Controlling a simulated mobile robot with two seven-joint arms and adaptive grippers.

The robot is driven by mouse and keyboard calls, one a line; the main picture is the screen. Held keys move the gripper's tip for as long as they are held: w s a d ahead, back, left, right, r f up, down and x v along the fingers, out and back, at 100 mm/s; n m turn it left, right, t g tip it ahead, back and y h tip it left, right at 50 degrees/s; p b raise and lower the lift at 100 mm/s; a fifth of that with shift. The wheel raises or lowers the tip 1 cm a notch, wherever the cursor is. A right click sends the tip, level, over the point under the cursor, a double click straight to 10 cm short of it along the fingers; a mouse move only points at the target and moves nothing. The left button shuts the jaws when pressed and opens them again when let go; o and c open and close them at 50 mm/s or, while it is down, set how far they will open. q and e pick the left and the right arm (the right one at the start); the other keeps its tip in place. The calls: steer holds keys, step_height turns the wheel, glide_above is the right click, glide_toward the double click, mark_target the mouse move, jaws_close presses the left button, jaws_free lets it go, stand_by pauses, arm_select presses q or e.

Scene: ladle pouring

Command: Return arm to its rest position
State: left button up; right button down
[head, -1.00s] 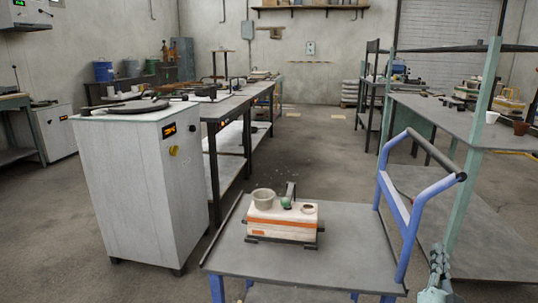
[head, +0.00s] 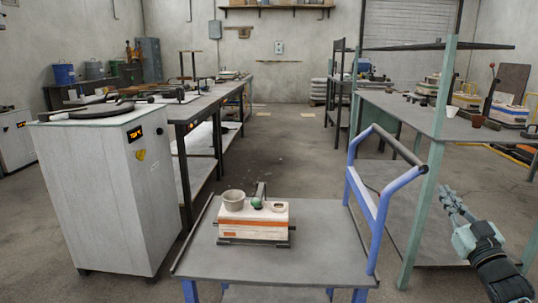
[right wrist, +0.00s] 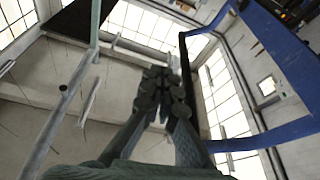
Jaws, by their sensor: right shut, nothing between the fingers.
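My right gripper (head: 452,202) is at the lower right of the head view, beside the green post of the right bench. It is shut and empty, its fingers pointing up and to the left. In the right wrist view the closed fingers (right wrist: 162,90) point up toward the ceiling and windows, with nothing between them. My left gripper is not in view. On the cart stands a white mould box (head: 253,222) with an orange stripe. A grey cup (head: 233,201) and a small green ball-like part (head: 256,203) are on top of it.
The grey cart (head: 320,245) has a blue push handle (head: 378,215) on its right. A white furnace cabinet (head: 110,195) stands at left, with a long bench behind it. The right bench's green post (head: 428,180) is close to my right gripper. The middle aisle floor (head: 285,150) is clear.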

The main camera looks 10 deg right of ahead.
steer(key=s+a+f+n+g, duration=0.1)
steer(key=s+a+f+g, duration=0.15)
steer(key=f, duration=0.45)
steer(key=s+a+f+g+h, duration=0.1)
steer(key=s+a+f+g, duration=0.15)
steer(key=f, duration=0.45)
steer(key=s+a+f+n+g, duration=0.1)
steer(key=s+a+f+g, duration=0.1)
steer(key=f+g, duration=0.35)
steer(key=s+a+f+n+g+h, duration=0.1)
steer(key=s+a+f+g, duration=0.25)
steer(key=s+f, duration=0.5)
steer(key=s+a+f+g+h, duration=0.15)
steer(key=s+f+g, duration=0.3)
steer(key=s, duration=0.75)
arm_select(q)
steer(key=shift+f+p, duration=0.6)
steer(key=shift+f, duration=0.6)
arm_select(e)
steer(key=s+a+f+m+y, duration=0.1)
steer(key=a+f+y, duration=0.1)
steer(key=a, duration=0.4)
steer(key=s+a+f+m+y, duration=0.1)
steer(key=a+f+y, duration=0.1)
steer(key=a+f, duration=0.3)
steer(key=shift+a+m, duration=0.3)
steer(key=shift+a, duration=0.75)
